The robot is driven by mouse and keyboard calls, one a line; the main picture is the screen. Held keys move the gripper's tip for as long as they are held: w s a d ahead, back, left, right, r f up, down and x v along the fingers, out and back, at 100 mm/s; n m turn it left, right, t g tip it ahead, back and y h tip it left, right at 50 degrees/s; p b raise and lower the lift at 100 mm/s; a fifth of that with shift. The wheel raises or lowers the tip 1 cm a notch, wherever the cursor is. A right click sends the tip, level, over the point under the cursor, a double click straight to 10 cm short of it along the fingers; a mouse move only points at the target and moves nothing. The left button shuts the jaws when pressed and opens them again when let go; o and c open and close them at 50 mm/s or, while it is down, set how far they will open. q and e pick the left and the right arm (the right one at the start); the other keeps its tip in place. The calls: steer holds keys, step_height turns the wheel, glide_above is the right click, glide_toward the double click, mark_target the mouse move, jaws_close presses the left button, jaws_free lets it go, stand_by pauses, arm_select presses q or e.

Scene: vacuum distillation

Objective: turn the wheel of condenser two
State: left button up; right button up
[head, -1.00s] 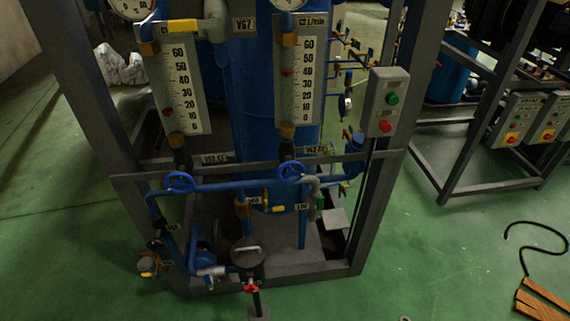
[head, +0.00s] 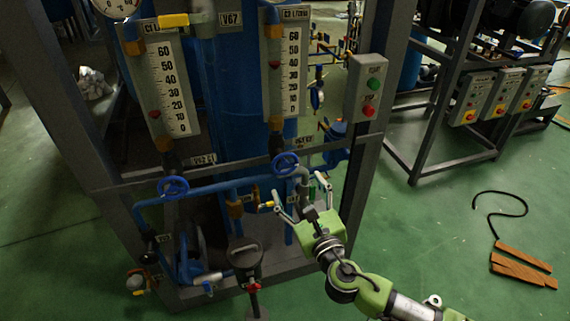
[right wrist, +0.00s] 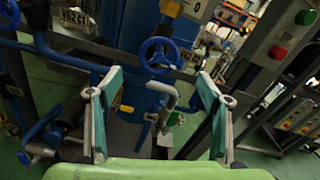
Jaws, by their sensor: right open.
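Two blue handwheels sit on the blue pipe at the front of the rig. The right one, the condenser two wheel (head: 285,164), is below the flow scale marked C2 (head: 285,75). The left one (head: 173,188) is below the other scale (head: 167,80). My right gripper (head: 301,190) is open and empty, its fingers spread just below and in front of the condenser two wheel, seemingly not touching it. In the right wrist view this wheel (right wrist: 158,56) shows beyond the open fingers, between them and a little above the middle. My left gripper is not in view.
A grey bent pipe (head: 303,177) is close beside the right wheel. The rig's grey post (head: 362,150) carries a box with green and red buttons (head: 366,88). A black valve (head: 245,256) stands low in front. Green floor (head: 430,215) is open at right.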

mark_target(285, 165)
steer(key=x, duration=1)
steer(key=shift+a+f, duration=0.1)
steer(key=c, duration=1.1)
